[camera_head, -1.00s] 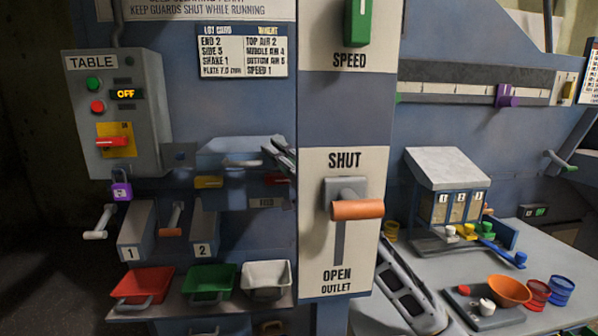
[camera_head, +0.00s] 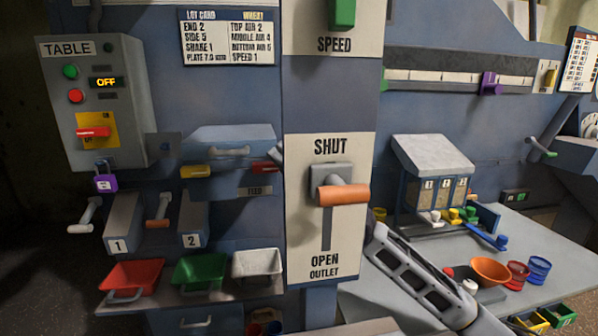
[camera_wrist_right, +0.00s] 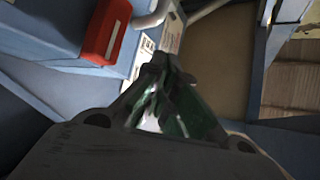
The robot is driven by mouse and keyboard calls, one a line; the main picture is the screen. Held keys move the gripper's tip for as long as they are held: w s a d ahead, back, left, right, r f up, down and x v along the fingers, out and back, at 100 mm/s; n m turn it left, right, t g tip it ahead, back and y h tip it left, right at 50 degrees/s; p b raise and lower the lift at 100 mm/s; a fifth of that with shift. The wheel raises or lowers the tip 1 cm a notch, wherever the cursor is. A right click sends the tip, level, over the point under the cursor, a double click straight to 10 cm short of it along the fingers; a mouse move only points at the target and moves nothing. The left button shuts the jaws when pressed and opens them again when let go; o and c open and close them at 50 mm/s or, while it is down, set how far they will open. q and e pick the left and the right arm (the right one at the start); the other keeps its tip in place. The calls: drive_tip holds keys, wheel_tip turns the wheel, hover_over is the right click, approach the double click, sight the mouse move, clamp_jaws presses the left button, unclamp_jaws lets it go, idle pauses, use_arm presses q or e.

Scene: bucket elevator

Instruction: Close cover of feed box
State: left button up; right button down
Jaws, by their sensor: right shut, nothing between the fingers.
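The feed box (camera_head: 228,180) stands on the blue machine wall, left of the outlet post, above the FEED label. Its blue-grey cover (camera_head: 228,134) has a pale handle (camera_head: 230,152) on its front and looks lowered over the box; I cannot tell if it is fully seated. My right gripper (camera_head: 279,153) is mostly hidden behind the post; only a dark sliver shows at the right end of the cover. In the right wrist view the gripper (camera_wrist_right: 161,64) is shut and empty, near a red block (camera_wrist_right: 106,30) and a pale bar. My left gripper is out of view.
The outlet post with its orange handle (camera_head: 342,194) stands between my right arm and the feed box. Red (camera_head: 132,274), green and white trays sit on the ledge below. On the right table are a sample box (camera_head: 437,185) and an orange bowl (camera_head: 490,271).

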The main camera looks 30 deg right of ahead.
drive_tip(key=shift+v, duration=2.65)
